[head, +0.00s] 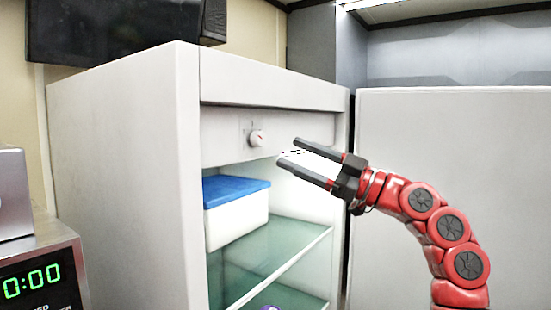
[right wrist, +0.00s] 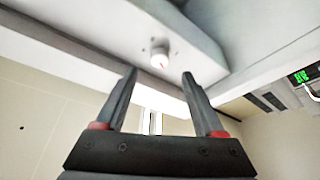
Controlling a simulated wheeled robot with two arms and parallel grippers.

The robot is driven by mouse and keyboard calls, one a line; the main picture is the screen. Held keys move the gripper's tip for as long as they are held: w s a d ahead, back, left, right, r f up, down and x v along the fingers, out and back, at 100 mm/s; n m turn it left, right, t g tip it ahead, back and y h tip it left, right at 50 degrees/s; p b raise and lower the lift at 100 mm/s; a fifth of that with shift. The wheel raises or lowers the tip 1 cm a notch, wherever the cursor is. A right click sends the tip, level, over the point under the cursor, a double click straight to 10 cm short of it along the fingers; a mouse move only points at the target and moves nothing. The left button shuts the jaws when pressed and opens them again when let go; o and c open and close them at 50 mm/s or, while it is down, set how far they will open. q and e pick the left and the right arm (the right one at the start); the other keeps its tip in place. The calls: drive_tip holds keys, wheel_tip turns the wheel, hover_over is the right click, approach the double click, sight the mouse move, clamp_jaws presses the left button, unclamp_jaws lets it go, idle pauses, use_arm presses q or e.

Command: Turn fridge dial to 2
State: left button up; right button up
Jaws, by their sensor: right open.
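The fridge (head: 125,160) stands open in the middle of the head view. Its dial (head: 257,138) is a small round white knob with a red mark, on the white panel under the fridge's top edge. The dial also shows in the right wrist view (right wrist: 159,58), beyond and between my fingertips. Its numbers are too small to read. My right gripper (head: 288,151) is open and empty, just right of the dial in the head view and apart from it. In the right wrist view my right gripper (right wrist: 160,75) has its two fingers spread. My left gripper is not in view.
A white box with a blue lid (head: 236,212) sits on the glass shelf (head: 275,262) below the dial. The open fridge door (head: 450,150) stands to the right, behind my right arm. An appliance with a green display (head: 35,280) is at lower left.

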drive_tip(key=b+v, duration=0.3)
drive_tip(key=v, duration=0.8)
